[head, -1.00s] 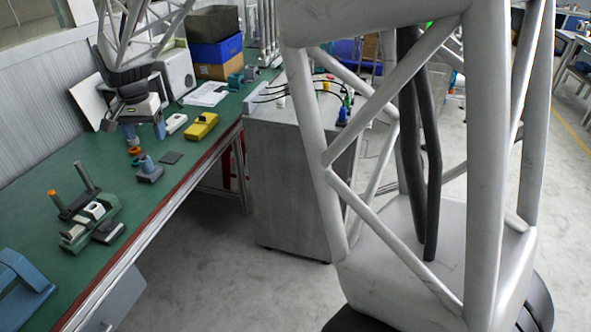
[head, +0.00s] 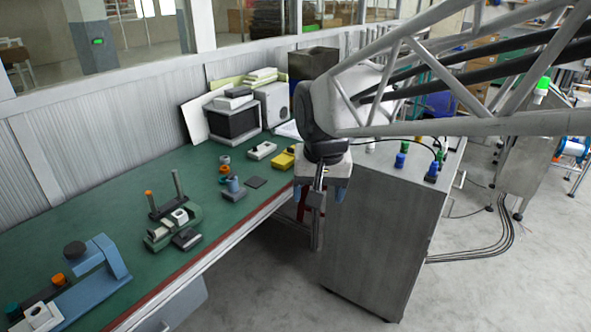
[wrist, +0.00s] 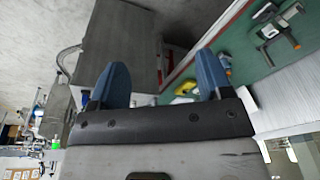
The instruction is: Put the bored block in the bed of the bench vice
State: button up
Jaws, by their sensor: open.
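My gripper (head: 318,195) hangs open and empty by the bench's right front edge, in front of the grey cabinet. In the wrist view its two blue fingers (wrist: 163,70) are apart with nothing between them. A green fixture (head: 158,240) with pale blocks and two upright rods, one orange-tipped, stands mid-bench, left of my gripper. A small white block with a dark hole (head: 180,215) appears on or against it. I cannot tell for certain which is the bench vice or the bored block.
A grey cabinet (head: 375,240) stands right of the bench. The green bench top (head: 90,222) has bare patches.

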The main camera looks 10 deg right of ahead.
jog(key=s+d+f+n, duration=0.1)
jog(key=s+d+f, duration=0.1)
jog(key=s, duration=0.5)
jog(key=s+d+f+n, duration=0.1)
jog(key=s+d+f, duration=0.1)
jog(key=s, duration=0.6)
jog(key=shift+d+f, duration=0.15)
jog(key=shift+d, duration=0.1)
